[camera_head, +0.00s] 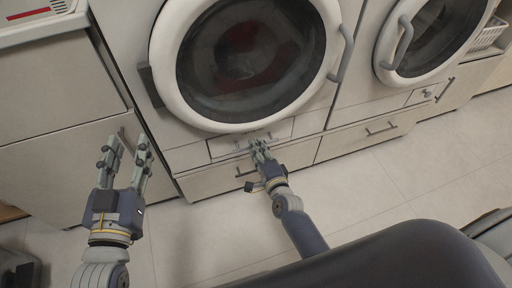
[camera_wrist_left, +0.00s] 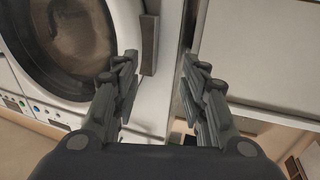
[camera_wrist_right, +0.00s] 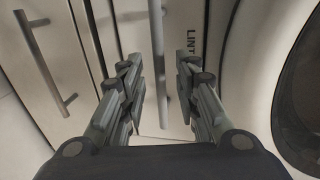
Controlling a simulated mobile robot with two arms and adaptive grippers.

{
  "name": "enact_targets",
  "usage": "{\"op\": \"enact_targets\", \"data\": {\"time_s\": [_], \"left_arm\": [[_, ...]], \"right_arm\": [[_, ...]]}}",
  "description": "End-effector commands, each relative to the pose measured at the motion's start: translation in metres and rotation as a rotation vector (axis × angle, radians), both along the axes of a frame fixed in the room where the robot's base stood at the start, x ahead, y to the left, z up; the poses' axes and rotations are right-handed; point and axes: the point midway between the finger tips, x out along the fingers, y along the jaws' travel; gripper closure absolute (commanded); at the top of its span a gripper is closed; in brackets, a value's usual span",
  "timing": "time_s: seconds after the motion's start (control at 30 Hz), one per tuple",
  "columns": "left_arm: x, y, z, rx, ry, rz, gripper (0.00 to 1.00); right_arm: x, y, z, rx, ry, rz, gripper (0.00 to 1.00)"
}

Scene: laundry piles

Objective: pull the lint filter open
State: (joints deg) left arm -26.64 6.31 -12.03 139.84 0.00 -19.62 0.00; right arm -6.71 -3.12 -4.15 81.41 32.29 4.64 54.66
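The lint filter is a small pale panel (camera_head: 282,131) low on the washer front, below the round door. In the right wrist view its "LINT" lettering (camera_wrist_right: 192,35) shows beside a grey bar handle (camera_wrist_right: 157,40). My right gripper (camera_head: 258,146) is at this panel. In its wrist view (camera_wrist_right: 158,75) the fingers are apart, with the bar handle between them; I see a gap on both sides of the bar. My left gripper (camera_head: 126,150) is open and empty, left of the washer; it also shows open in the left wrist view (camera_wrist_left: 158,68).
The washer's round door (camera_head: 170,85) with a curved handle is shut above the filter. A lower drawer handle (camera_head: 245,173) sits just under my right gripper. A second machine (camera_head: 393,78) stands to the right. The tiled floor (camera_head: 370,190) in front is clear.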

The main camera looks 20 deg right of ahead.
Motion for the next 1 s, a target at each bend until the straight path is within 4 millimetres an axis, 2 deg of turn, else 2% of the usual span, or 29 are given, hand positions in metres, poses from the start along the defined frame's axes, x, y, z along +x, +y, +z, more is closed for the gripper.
{"op": "enact_targets", "data": {"time_s": [0.1, 0.3, 0.67, 0.8, 1.0], "left_arm": [[0.0, -0.002, 0.015, -0.022, -0.085, -0.005, 0.6], [-0.003, -0.004, 0.033, -0.046, -0.17, -0.01, 0.6], [-0.004, -0.004, 0.038, -0.051, -0.192, -0.011, 0.6], [-0.004, -0.004, 0.038, -0.051, -0.191, -0.011, 0.6], [-0.004, -0.004, 0.038, -0.05, -0.189, -0.011, 0.6]], "right_arm": [[0.011, 0.0, -0.003, 0.0, -0.001, -0.001, 0.7], [0.022, 0.001, -0.005, 0.0, 0.0, 0.0, 0.7], [0.024, 0.001, -0.005, 0.0, 0.001, 0.0, 0.7], [0.024, 0.001, -0.005, 0.0, 0.001, 0.0, 1.0], [0.023, 0.001, -0.005, 0.0, 0.001, 0.0, 1.0]]}}
